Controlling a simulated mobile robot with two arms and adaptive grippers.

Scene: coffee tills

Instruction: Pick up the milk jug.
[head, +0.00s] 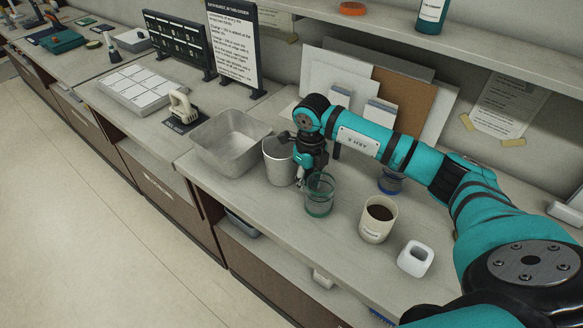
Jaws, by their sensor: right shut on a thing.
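The milk jug, a grey metal pitcher (279,166), stands upright at the counter's front edge in the head view, right of a metal pan. My right gripper (297,160) comes down at the jug's right side and is shut on the jug at its rim and wall. The wrist hides the jug's right part, and the fingertips are partly hidden. I cannot tell whether the jug's base touches the counter. My left gripper is not in view.
A clear tumbler with a green base (319,200) stands close to the right of my gripper. A cream cup of dark coffee (377,220) and a white square holder (415,259) stand farther right. The metal pan (222,160) is close on the left. A blue-based tumbler (390,184) is behind.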

